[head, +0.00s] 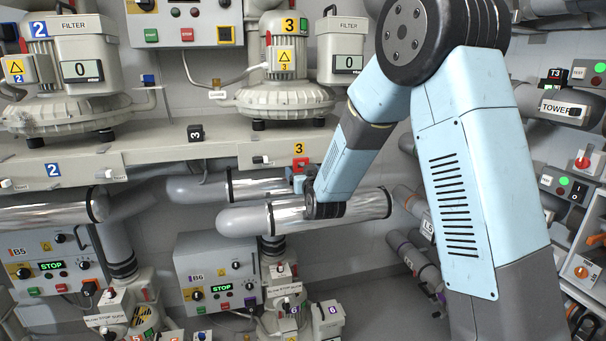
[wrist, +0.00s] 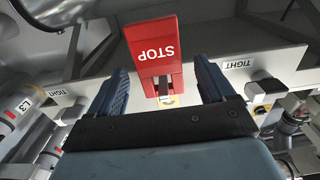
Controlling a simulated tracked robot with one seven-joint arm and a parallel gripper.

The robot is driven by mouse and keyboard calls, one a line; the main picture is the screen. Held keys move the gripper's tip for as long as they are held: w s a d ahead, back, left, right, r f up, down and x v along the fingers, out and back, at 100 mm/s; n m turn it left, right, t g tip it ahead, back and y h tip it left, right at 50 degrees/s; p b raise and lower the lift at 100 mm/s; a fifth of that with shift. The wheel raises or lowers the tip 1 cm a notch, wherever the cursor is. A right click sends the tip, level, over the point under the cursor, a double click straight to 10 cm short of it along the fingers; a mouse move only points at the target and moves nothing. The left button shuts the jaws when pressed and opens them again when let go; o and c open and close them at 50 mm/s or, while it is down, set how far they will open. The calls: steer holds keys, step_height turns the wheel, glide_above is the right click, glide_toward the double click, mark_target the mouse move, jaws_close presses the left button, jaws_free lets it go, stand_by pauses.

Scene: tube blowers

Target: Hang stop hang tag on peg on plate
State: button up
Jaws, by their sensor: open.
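The red stop hang tag (wrist: 155,45) with white STOP lettering, upside down in the wrist view, sits between my two fingers. In the head view the red tag (head: 300,163) shows just below the yellow plate (head: 299,148) marked 3 on the front of the shelf. Part of a yellow label (wrist: 167,100) shows at the tag's lower end in the wrist view. My gripper (wrist: 160,66) is open, with a dark blue finger on each side of the tag and visible gaps. The peg is hidden, so I cannot tell whether the tag hangs on it.
Small TIGHT-labelled valves (wrist: 262,88) flank the tag along the ledge. Shiny pipes (head: 305,213) run close under my wrist. Blower 3 (head: 284,92) stands on the shelf above. The B6 control box (head: 218,275) is below, and more pipes and panels crowd the right.

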steer(key=shift+s, duration=0.1)
steer(key=s+d+r+m+g+h, duration=0.1)
steer(key=s+d+g, duration=0.3)
steer(key=s+d, duration=0.4)
steer(key=s+d+r+m+g+h, duration=0.1)
steer(key=s+d+r+g, duration=0.3)
steer(key=s, duration=1.6)
steer(key=s+d+r+m+g+h, duration=0.1)
steer(key=s+d+r+g+h, duration=0.2)
steer(key=s+d, duration=1)
steer(key=shift+s+r+g, duration=0.15)
steer(key=shift+s+g, duration=0.25)
steer(key=shift+s, duration=0.7)
